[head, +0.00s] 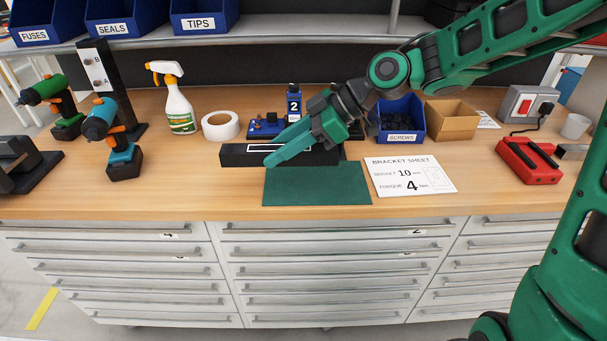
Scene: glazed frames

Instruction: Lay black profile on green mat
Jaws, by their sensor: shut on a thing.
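The black profile (237,156) is a long dark bar lying left to right, just behind the green mat. My gripper (274,156) reaches in from the right and is shut on the profile, its teal fingers hiding part of the bar's middle. I cannot tell whether the profile touches the bench or hangs slightly above it. The green mat (317,187) lies flat and bare at the front of the bench.
The bracket sheet (411,176) lies right of the mat. Drills (123,162) stand left. Bench left of the mat is clear.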

